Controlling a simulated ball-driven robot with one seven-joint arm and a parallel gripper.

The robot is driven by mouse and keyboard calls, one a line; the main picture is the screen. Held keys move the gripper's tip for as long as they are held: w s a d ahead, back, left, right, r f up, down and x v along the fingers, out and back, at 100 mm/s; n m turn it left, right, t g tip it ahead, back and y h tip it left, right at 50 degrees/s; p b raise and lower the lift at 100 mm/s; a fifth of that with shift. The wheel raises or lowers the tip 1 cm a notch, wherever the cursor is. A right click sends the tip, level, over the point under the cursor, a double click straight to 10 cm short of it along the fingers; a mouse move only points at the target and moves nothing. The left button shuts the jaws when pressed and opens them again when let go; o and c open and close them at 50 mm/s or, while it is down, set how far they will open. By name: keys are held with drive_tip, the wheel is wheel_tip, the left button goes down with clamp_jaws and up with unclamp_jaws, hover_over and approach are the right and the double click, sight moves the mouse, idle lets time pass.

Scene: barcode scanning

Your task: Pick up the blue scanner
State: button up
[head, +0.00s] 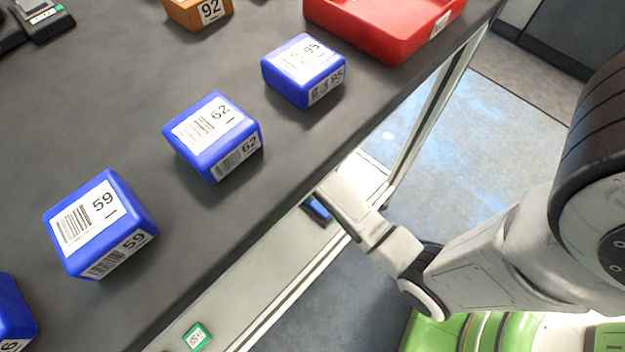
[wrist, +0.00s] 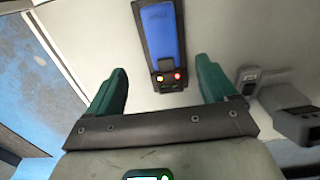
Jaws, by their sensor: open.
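The blue scanner (wrist: 163,38) shows upper middle in the wrist view, against a pale panel. It has a dark frame, a blue face, and red and yellow lights at its lower end. A small blue and dark piece, which looks like the same scanner (head: 317,208), shows in the head view below the counter edge, partly hidden by my arm. My gripper (wrist: 161,66) has its two green fingers spread apart and empty. The scanner's lower end appears between the fingertips in the picture; the remaining distance is unclear. The fingers are hidden in the head view.
Blue boxes with barcode labels, such as the one marked 62 (head: 212,138), line the dark counter (head: 100,110). A red tray (head: 385,25) is at the back. A grey device (wrist: 288,108) is right of my gripper. A green labelled item (head: 197,337) is on the counter's side. Open floor lies right.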

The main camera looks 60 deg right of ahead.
wheel_tip(320, 180, down, 5)
drive_tip(key=shift+f+b, duration=0.2)
drive_tip(key=shift+b, duration=1)
drive_tip(key=f+b, duration=0.2)
drive_tip(key=f, duration=0.1)
drive_tip(key=f+b, duration=0.1)
drive_tip(key=f, duration=0.1)
drive_tip(key=shift+s+a, duration=0.1)
drive_tip(key=shift+a, duration=0.15)
drive_tip(key=shift+c, duration=0.3)
drive_tip(key=c, duration=1.2)
drive_tip(key=shift+c, duration=0.3)
drive_tip(key=shift+r, duration=0.2)
